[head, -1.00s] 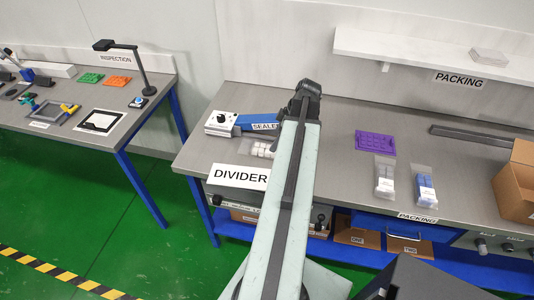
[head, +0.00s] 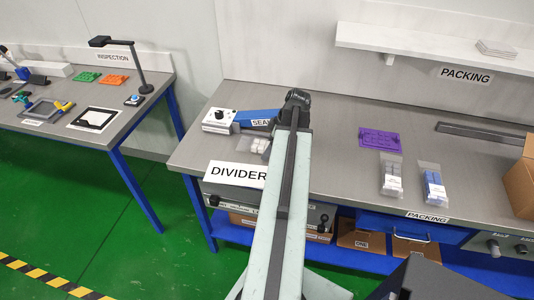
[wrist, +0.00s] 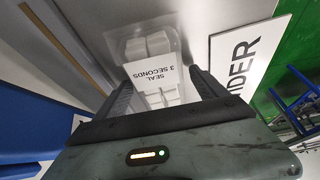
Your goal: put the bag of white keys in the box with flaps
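A clear bag of white keys (head: 256,146) lies on the bench beside the sealer, partly hidden by my arm in the head view. In the wrist view the bag (wrist: 150,45) lies beyond my fingers, with a white "SEAL 3 SECONDS" label overlapping its near part. My gripper (wrist: 162,78) is open, its two fingers apart on either side of the label, with nothing visibly clamped. I cannot tell the remaining gap to the bag. The cardboard box with flaps (head: 521,180) stands at the right edge of the head view, cut off by the frame.
The sealer (head: 222,120) and DIVIDER sign (head: 234,174) are near the bag. A purple tray (head: 380,139), a bag of greyish keys (head: 391,180) and a bag of blue keys (head: 432,184) lie between my arm and the box. A dark bar (head: 480,134) lies behind.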

